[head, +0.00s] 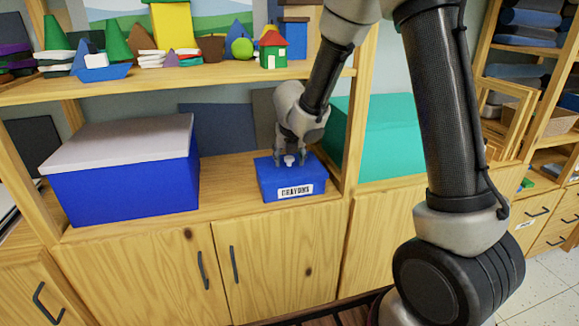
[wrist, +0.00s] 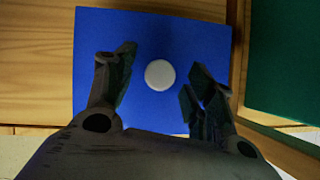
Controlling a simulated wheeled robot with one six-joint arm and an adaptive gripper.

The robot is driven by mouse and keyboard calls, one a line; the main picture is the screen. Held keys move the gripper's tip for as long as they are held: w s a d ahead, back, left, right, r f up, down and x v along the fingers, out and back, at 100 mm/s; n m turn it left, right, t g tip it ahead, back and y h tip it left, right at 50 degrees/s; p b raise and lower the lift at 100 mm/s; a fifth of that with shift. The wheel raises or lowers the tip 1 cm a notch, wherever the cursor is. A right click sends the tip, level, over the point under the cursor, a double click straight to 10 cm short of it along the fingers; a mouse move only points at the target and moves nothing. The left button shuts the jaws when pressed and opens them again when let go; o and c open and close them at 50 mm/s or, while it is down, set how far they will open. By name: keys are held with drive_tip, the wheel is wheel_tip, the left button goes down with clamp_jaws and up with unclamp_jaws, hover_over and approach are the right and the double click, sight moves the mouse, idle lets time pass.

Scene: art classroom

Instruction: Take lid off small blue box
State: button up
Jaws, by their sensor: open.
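The small blue box (head: 290,185) with a "CRAYONS" label sits on the wooden shelf, right of centre in the head view. Its flat blue lid (wrist: 150,30) fills the middle of the wrist view and is on the box. A round white knob (wrist: 160,75) stands at the middle of the lid; it also shows in the head view (head: 289,160). My gripper (head: 290,160) points down over the lid, with its fingers on either side of the knob. In the wrist view the open fingers (wrist: 158,90) show clear gaps to the knob.
A large blue box (head: 125,185) with a pale lid stands to the left on the same shelf. A teal box (head: 380,135) is to the right, beyond a wooden upright (head: 355,110). Above, an upper shelf (head: 180,80) holds several small painted models. Bare shelf lies left of the small box.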

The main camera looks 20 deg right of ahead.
drive_tip(key=shift+w+f, duration=0.15)
drive_tip(key=shift+f, duration=0.15)
drive_tip(key=c, duration=1.1)
drive_tip(key=shift+c, duration=0.2)
